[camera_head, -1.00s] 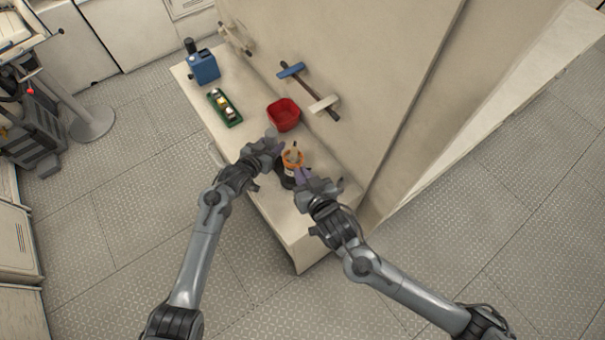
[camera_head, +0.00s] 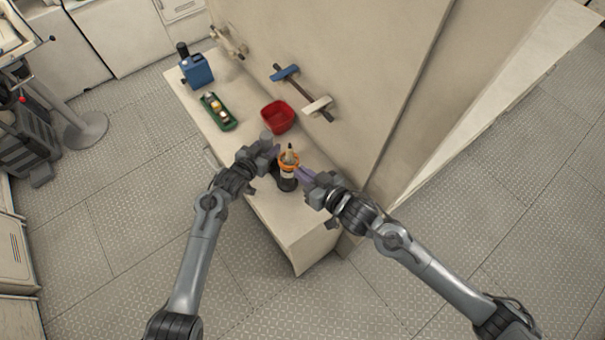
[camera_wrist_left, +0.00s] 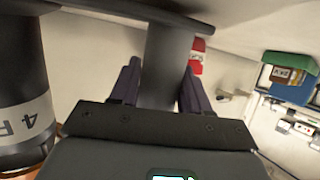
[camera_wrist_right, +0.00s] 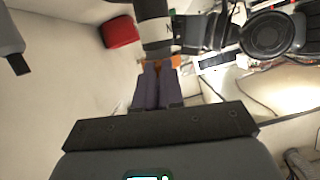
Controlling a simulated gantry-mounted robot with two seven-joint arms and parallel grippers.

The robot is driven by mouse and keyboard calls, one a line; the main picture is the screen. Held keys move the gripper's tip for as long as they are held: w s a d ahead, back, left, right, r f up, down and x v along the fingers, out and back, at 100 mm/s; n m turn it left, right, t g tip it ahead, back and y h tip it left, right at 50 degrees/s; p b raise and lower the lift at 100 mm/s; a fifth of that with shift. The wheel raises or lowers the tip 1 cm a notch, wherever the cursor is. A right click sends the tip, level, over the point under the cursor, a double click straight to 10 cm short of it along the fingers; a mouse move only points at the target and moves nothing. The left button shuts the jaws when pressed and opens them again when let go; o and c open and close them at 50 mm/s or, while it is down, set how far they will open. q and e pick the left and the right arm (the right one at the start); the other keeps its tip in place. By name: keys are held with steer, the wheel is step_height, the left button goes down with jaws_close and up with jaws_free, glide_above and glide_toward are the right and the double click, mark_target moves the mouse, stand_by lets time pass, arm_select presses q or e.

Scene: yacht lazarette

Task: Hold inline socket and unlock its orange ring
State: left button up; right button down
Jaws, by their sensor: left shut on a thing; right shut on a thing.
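The inline socket (camera_head: 288,182) stands upright near the front end of the bench, black with a white label and an orange ring (camera_head: 289,160) near its top. Its labelled black body (camera_wrist_left: 20,75) fills the left edge of the left wrist view. My left gripper (camera_head: 274,150) is shut on a grey cylinder (camera_wrist_left: 167,65) beside the socket; a dark plate seems to join the two. My right gripper (camera_head: 302,174) is at the socket's right side. Its fingers are shut on the orange ring, which also shows in the right wrist view (camera_wrist_right: 160,60); they hide part of it.
A red bin (camera_head: 278,116), a green tray (camera_head: 218,112) and a blue container (camera_head: 196,70) stand along the bench (camera_head: 240,90). A wall with blue and white handles (camera_head: 300,90) rises behind. The floor in front is clear.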

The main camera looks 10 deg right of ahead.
steer(key=c, duration=1.2)
jaws_free()
steer(key=shift+c, duration=0.2)
steer(key=v, duration=1.2)
arm_select(q)
steer(key=shift+r, duration=0.1)
steer(key=o, duration=1.4)
steer(key=shift+c, duration=0.2)
steer(key=shift+a, duration=0.1)
